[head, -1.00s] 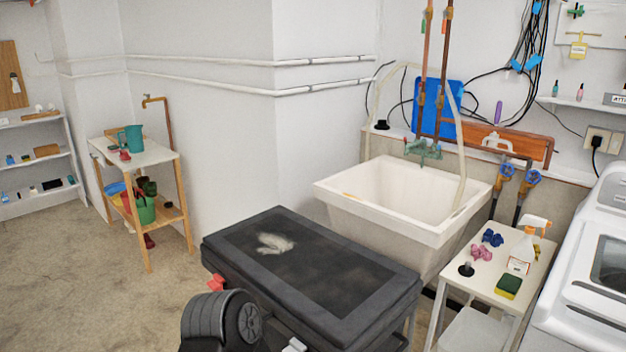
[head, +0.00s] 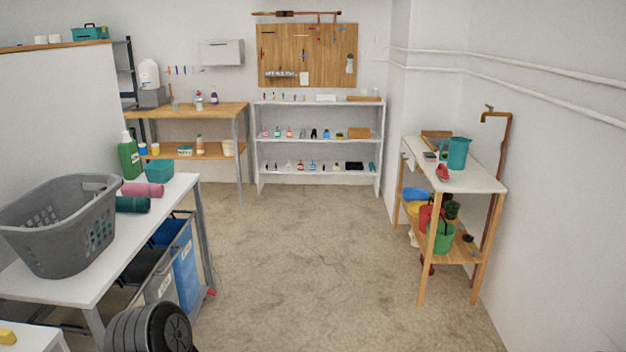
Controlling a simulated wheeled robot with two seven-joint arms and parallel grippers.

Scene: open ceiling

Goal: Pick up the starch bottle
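No bottle in view can be read for certain as the starch bottle; labels are too small. A white jug (head: 149,73) stands at the back left. Small bottles, one of them a white one with a purple top (head: 198,101), stand on the wooden bench. Several tiny bottles line the back shelves.
Blue (head: 178,262) and grey bins stand beneath. A wooden-legged table (head: 465,179) stands right. Open concrete floor (head: 300,255) lies between, up to the white shelves (head: 318,146).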

